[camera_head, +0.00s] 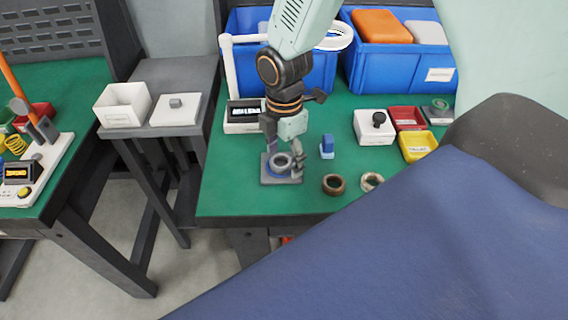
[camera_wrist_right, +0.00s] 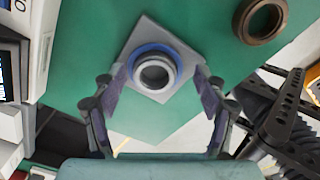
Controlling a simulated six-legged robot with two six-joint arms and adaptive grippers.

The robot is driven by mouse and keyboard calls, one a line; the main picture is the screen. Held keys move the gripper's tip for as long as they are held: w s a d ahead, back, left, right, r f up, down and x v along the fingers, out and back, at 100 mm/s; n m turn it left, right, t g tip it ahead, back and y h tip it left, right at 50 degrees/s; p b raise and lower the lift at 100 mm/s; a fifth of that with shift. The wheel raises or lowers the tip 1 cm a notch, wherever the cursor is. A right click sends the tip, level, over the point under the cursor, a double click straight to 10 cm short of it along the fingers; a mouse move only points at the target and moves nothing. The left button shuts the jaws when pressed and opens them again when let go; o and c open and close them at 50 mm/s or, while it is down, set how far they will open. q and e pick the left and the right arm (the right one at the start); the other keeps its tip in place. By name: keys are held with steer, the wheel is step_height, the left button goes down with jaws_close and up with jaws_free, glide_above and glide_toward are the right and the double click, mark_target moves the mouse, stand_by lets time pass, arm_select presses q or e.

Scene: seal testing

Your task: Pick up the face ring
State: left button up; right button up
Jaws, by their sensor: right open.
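A grey ring, which looks like the face ring (camera_head: 281,161), sits with a blue ring around it on a square grey plate (camera_head: 282,179) near the front of the green table. In the right wrist view the grey ring (camera_wrist_right: 154,73) and blue ring lie on the tilted-looking plate (camera_wrist_right: 147,31). My right gripper (camera_head: 284,170) points down over the plate, its fingers apart on either side of the rings. In the wrist view its fingers (camera_wrist_right: 158,75) frame the rings with gaps on both sides. My left gripper is not in view.
A brown ring (camera_head: 333,185) and a paler ring (camera_head: 371,181) lie to the right, with a small blue block (camera_head: 327,146) behind. A white box with a black knob (camera_head: 375,128), red and yellow trays (camera_head: 417,147) and blue bins (camera_head: 388,62) stand farther back. The table's front edge is close.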

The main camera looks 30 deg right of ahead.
steer(key=shift+w+a+f, duration=0.1)
steer(key=shift+w+a, duration=0.25)
steer(key=shift+a, duration=0.2)
steer(key=shift+c, duration=0.7)
steer(key=shift+s+d, duration=0.25)
steer(key=shift+d, duration=0.2)
steer(key=c, duration=0.4)
steer(key=shift+w+a, duration=0.2)
steer(key=shift+a, duration=0.1)
steer(key=c, duration=0.5)
steer(key=shift+c, duration=0.9)
